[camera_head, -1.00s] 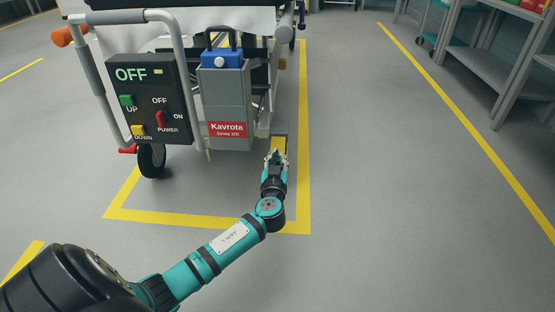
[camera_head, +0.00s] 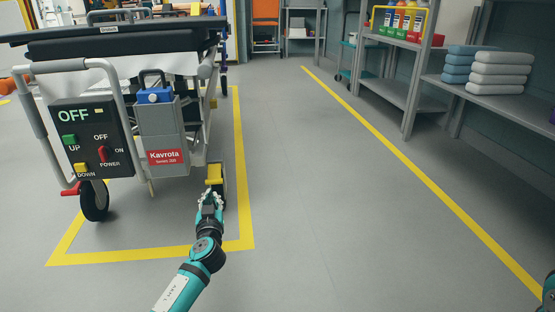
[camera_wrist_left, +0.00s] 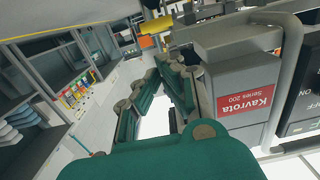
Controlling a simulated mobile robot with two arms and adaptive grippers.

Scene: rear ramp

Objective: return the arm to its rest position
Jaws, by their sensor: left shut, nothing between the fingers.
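My left arm comes up from the bottom of the head view, and its left gripper (camera_head: 210,197) is shut and empty. It appears just below and in front of a yellow pedal (camera_head: 214,174) low at the rear corner of the bed-like cart (camera_head: 120,45). Whether the fingertips touch the pedal cannot be told. In the left wrist view the teal fingers (camera_wrist_left: 165,68) lie close together, with the yellow pedal (camera_wrist_left: 157,26) beyond them. My right gripper is not in view; only a teal bit of my own body shows at the lower right edge.
The cart carries a control panel (camera_head: 91,140) reading OFF and a grey Kavrota box (camera_head: 162,140). A yellow floor line (camera_head: 400,160) runs along the right. Shelving (camera_head: 465,85) with folded towels (camera_head: 498,72) and bottles stands beyond it. The floor between is clear.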

